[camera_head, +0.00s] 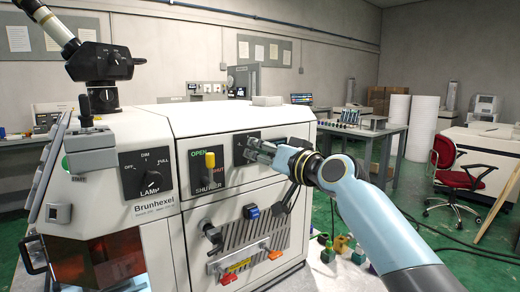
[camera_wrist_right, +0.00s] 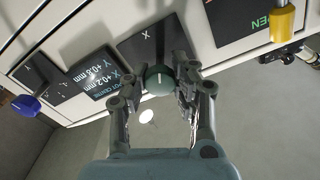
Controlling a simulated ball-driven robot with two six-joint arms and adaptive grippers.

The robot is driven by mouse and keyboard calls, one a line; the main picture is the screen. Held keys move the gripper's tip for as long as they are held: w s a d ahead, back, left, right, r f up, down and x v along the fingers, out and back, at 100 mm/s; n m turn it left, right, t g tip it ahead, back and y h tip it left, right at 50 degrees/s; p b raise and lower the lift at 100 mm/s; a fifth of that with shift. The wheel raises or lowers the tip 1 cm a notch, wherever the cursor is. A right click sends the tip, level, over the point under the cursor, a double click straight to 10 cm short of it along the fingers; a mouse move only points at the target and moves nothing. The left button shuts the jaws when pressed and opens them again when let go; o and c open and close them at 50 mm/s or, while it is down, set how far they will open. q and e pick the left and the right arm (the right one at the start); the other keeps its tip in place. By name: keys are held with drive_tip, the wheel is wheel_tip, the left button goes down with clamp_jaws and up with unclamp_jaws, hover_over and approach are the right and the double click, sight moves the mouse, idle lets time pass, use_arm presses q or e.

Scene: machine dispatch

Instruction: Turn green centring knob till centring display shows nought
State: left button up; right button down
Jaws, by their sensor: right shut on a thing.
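The green centring knob (camera_wrist_right: 159,80) sits on a black plate marked X on the machine's front. My right gripper (camera_wrist_right: 160,84) is shut on it, with a finger on either side. The knob's white pointer line shows between the fingers. In the head view my right gripper (camera_head: 262,152) is against the machine's front panel and hides the knob. The centring display (camera_wrist_right: 95,73) is beside the plate in the right wrist view, tilted; it seems to read X +0.2 mm and Y +0.8 mm. My left gripper is in neither view.
The yellow shutter lever (camera_head: 210,160) stands close to the left of my right gripper. The lamp knob (camera_head: 152,180) is farther left. A blue knob (camera_head: 252,211) and a vent panel with coloured handles lie below. A red chair (camera_head: 461,177) stands far right.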

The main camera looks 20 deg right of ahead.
drive_tip(key=shift+m, duration=0.9)
drive_tip(key=c, duration=1)
unclamp_jaws()
drive_tip(key=shift+s+d, duration=0.1)
drive_tip(key=shift+s, duration=0.05)
drive_tip(key=v, duration=1.1)
drive_tip(key=shift+s, duration=0.35)
